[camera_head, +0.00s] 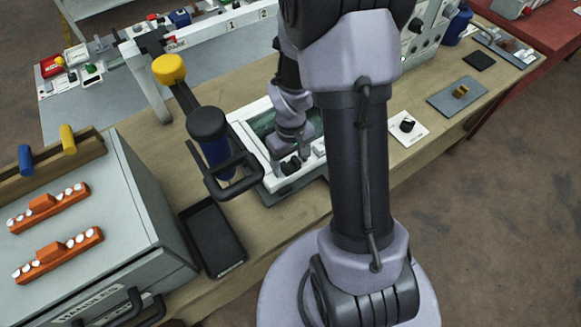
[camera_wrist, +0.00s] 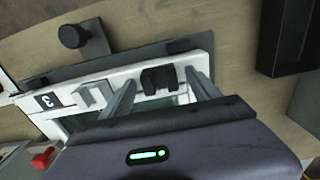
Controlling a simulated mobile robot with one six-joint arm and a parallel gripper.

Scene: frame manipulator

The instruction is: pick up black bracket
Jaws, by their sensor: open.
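The black bracket (camera_wrist: 160,79) is a small dark piece with a notch in its edge. In the wrist view it sits at the white rim of a frame (camera_wrist: 60,122). My gripper (camera_wrist: 159,86) is open, with one finger to the left of the bracket and one to the right. I cannot tell whether the fingers touch it. In the head view my gripper (camera_head: 287,158) is low over the near rim of the white frame (camera_head: 254,152), and the bracket (camera_head: 291,167) shows as a dark piece at its tip.
A grey block (camera_wrist: 95,95) sits on the rim left of the bracket, near a "3" label. A black knob (camera_wrist: 73,36) stands beyond the frame. A black tray (camera_head: 212,238) and a blue post with a black handle (camera_head: 212,150) stand left of the frame.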

